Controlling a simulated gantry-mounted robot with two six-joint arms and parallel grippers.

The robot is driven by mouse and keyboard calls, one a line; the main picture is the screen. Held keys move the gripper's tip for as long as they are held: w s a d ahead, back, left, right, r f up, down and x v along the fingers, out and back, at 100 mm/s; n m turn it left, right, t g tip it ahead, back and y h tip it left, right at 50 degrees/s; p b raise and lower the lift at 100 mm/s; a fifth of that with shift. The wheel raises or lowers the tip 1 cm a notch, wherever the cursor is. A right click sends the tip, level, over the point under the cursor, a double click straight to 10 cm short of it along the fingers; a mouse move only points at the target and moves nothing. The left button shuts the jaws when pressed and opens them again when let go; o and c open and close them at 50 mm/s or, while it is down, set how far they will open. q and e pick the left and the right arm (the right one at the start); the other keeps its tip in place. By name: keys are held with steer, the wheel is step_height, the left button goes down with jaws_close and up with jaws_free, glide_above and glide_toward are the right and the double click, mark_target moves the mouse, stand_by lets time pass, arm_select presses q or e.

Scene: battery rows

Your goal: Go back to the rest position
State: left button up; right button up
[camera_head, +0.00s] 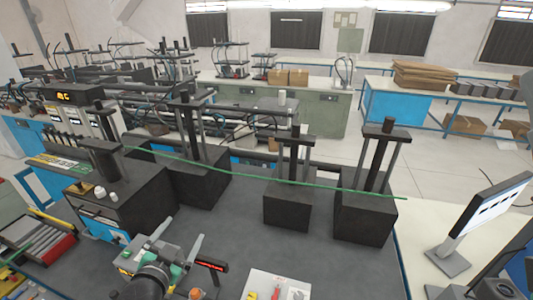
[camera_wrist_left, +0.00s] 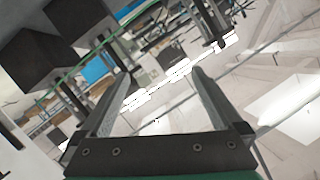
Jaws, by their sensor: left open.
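My left gripper (camera_head: 183,232) is low in the head view, left of centre, above the dark grey bench top. Its two grey fingers point up and away from the camera and stand apart, with nothing between them. In the left wrist view both fingers of the left gripper (camera_wrist_left: 165,74) are spread wide and empty, with floor and background showing through the gap. My right gripper is in neither view.
Black press-like fixtures (camera_head: 287,207) stand behind the gripper, with a green strip (camera_head: 260,170) running across them. A white tray (camera_head: 262,281) with small parts lies at the front. A monitor (camera_head: 487,213) stands at right. Bare bench (camera_head: 325,265) lies between.

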arm_select(q)
steer(key=s+d+r+t+h, duration=0.1)
steer(key=s+d+r+t, duration=0.1)
steer(key=r, duration=0.8)
steer(key=s+d+r+t, duration=0.2)
steer(key=s+r+t, duration=0.1)
steer(key=r, duration=0.7)
steer(key=s+d+r+t+h, duration=0.1)
steer(key=s+d+r+t, duration=0.1)
steer(key=r, duration=0.8)
steer(key=s+r+n+t, duration=0.5)
steer(key=s+r, duration=0.6)
steer(key=s, duration=0.2)
steer(key=shift+s+a+r+p, duration=0.2)
steer(key=shift+s+r+p, duration=0.1)
steer(key=shift+r+p, duration=0.1)
